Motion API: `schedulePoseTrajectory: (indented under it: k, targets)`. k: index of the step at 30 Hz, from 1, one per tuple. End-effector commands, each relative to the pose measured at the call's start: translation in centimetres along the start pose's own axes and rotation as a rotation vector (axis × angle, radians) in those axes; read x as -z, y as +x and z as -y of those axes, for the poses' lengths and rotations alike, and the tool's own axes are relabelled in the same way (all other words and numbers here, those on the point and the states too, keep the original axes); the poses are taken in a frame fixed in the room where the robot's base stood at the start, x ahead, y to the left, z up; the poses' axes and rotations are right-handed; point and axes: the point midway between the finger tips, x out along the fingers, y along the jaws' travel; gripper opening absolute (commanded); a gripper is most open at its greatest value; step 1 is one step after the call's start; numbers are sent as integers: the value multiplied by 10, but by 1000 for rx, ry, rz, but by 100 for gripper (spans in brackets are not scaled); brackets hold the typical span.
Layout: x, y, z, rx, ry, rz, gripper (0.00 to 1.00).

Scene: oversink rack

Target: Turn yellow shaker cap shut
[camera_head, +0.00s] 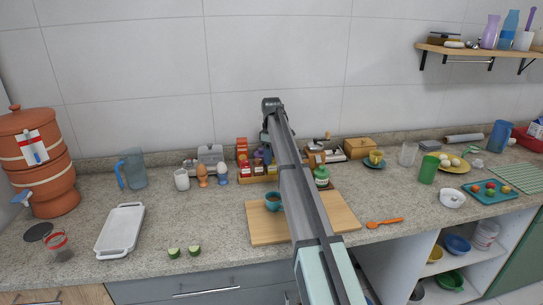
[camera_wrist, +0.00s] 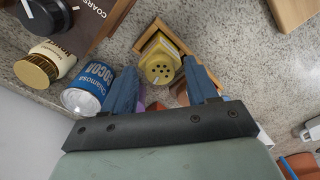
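The yellow shaker (camera_wrist: 158,64) shows in the wrist view with its round, holed cap facing the camera. It stands at a corner of a wooden tray (camera_wrist: 148,37). My gripper (camera_wrist: 160,68) is open, its two blue fingers on either side of the shaker in the picture. There are gaps between fingers and cap, and I see no contact. In the head view my arm crosses the middle, and the gripper's fingers are hidden. The wooden tray there (camera_head: 262,180) holds several bottles and jars; I cannot pick out the yellow shaker among them.
In the wrist view a blue cocoa can (camera_wrist: 88,88) stands close to the left finger, with a gold-lidded jar (camera_wrist: 45,63) beyond it. In the head view a cutting board (camera_head: 265,230) with a teal bowl (camera_head: 272,202) lies in front.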

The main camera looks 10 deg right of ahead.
Motion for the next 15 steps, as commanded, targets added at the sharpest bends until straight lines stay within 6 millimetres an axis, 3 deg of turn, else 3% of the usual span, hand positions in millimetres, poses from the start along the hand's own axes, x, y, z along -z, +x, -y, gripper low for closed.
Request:
schedulePoseTrajectory:
  k: [2,15]
  targets:
    - [0,0,0,0,0,0,50]
    - [0,0,0,0,0,0,8]
